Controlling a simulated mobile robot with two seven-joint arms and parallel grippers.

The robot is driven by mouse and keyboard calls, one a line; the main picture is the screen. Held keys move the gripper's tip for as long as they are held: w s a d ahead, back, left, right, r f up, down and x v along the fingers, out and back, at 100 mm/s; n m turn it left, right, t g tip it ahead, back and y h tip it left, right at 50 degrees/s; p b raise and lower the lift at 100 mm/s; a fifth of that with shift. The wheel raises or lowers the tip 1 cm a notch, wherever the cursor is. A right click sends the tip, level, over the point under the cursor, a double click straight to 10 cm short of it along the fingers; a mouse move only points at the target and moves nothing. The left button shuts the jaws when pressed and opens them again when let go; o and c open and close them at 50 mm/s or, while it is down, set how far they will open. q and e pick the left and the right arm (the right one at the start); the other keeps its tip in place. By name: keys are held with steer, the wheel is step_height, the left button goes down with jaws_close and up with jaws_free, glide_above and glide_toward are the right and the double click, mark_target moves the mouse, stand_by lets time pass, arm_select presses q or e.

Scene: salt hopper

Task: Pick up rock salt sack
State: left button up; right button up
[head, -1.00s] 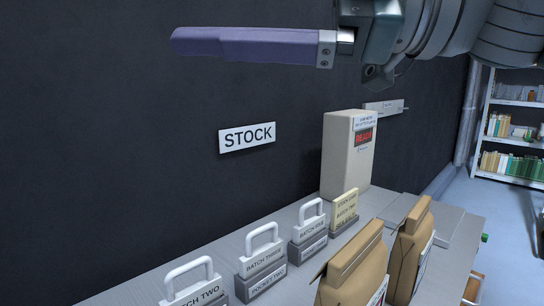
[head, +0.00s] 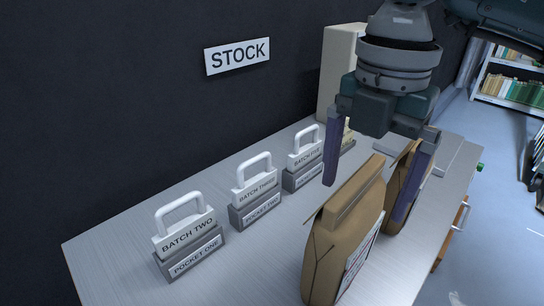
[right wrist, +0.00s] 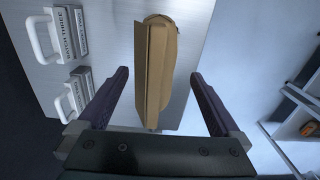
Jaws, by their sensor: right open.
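Two brown paper sacks stand upright on the metal table: a nearer sack (head: 345,235) and a farther sack (head: 402,185), partly hidden behind the nearer one and a finger of mine. Their labels are too oblique to read, so I cannot tell which is rock salt. My right gripper (head: 365,199) points down over the sacks, open, its purple fingers apart. In the right wrist view, one sack (right wrist: 155,60) lies ahead between the open fingers (right wrist: 158,76), with gaps on both sides; nothing is gripped. My left gripper is not in view.
Batch plates with white handles stand in grey pocket blocks along the wall side: batch two (head: 185,228), batch three (head: 256,187) and batch five (head: 304,155). A beige box (head: 338,70) stands at the back. The table's front left (head: 110,245) is bare.

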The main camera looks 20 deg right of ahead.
mark_target(350, 213)
steer(key=f, duration=0.5)
steer(key=shift+w+a, duration=0.2)
steer(key=shift+a, duration=0.15)
jaws_close()
stand_by(0.4)
steer(key=shift+r, duration=0.1)
